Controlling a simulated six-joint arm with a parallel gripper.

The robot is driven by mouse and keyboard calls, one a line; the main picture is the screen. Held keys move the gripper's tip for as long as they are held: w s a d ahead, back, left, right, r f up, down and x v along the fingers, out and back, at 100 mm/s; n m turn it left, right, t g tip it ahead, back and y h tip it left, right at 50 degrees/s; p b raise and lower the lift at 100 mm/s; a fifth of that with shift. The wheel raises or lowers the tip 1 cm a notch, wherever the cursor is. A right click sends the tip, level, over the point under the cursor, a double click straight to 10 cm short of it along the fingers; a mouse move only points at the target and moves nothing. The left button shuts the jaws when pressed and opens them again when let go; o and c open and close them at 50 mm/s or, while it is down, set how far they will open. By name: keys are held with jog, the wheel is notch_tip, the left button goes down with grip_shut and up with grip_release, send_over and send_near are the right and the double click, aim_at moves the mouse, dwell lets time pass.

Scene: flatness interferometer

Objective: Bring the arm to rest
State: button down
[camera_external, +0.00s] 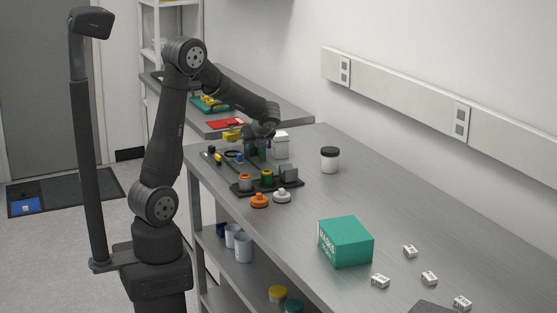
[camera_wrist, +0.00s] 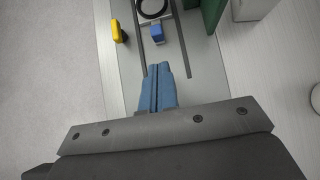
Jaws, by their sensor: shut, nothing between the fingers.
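My gripper (camera_wrist: 157,72) shows in the wrist view with its two blue fingers pressed together and nothing between them. It is above a grey surface with two dark rails (camera_wrist: 184,45). A small blue block (camera_wrist: 157,34) and part of a dark ring (camera_wrist: 152,8) are between the rails, beyond the fingertips. In the external view my arm bends over the far end of the bench (camera_external: 400,225), its wrist low above the instruments there. The fingers are hard to make out in that view.
A green block (camera_wrist: 211,14) and a yellow piece (camera_wrist: 118,31) flank the rails. A dark tray (camera_external: 240,189) holds several small parts. An orange knob (camera_external: 259,201), a white-bodied jar (camera_external: 329,162) and a teal box (camera_external: 345,242) stand nearer.

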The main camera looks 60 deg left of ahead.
jog(key=x, duration=0.8)
jog(key=shift+s+a+f, duration=0.1)
jog(key=shift+a, duration=0.1)
jog(key=shift+f, duration=0.3)
jog(key=d, duration=1.1)
jog(key=shift+d, duration=0.2)
jog(key=shift+n, duration=0.8)
jog(key=v, duration=0.9)
jog(key=shift+a+r, duration=0.25)
jog(key=shift+r, duration=0.3)
jog(key=n, duration=0.2)
jog(key=a+n+g+h, duration=0.1)
jog(key=n, duration=0.1)
jog(key=a+n, duration=0.1)
jog(key=shift+s+a+r+n+h, duration=0.1)
jog(key=shift+a+r+n+h, duration=0.2)
jog(key=shift+r+n, duration=0.1)
